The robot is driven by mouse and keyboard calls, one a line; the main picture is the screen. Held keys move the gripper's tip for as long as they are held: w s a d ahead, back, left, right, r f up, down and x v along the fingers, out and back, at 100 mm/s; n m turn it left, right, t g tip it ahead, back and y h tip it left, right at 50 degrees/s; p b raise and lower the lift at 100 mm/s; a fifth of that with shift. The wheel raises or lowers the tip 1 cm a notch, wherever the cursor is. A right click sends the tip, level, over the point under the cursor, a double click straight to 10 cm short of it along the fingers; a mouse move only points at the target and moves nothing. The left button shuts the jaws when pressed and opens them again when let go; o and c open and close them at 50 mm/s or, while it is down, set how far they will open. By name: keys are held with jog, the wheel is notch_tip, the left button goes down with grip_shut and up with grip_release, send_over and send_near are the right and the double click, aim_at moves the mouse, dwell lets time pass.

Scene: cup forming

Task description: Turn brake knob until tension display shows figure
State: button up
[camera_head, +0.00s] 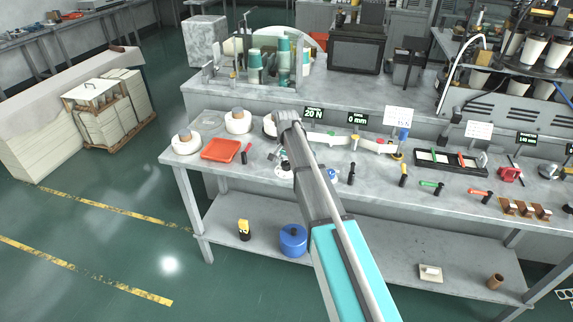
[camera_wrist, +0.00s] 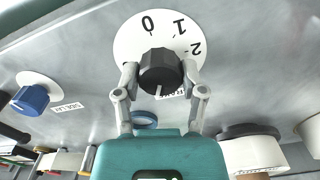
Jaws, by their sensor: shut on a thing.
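The brake knob (camera_wrist: 160,72) is black and round with a pale pointer line, on a white dial (camera_wrist: 128,42) in the wrist view. The dial's figures 0, 1 and 2 appear upside down. My gripper (camera_wrist: 160,76) is shut on the knob, one finger on each side. The pointer line faces the bottom of the picture, toward the gripper body. In the head view, a small black display (camera_head: 314,113) at the back of the bench reads 20 N in pale figures; its small heading is hard to read.
A blue knob (camera_wrist: 32,98) labelled SIDE LAY sits left in the wrist view. A second display (camera_head: 356,119) reads 0 mm. White rolls (camera_head: 238,121), an orange tray (camera_head: 221,150) and several hand tools lie on the bench around my arm.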

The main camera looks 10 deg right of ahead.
jog(key=m, duration=0.3)
jog(key=shift+m, duration=0.3)
dwell(0.4)
jog(key=o, duration=1.1)
jog(key=shift+o, duration=0.2)
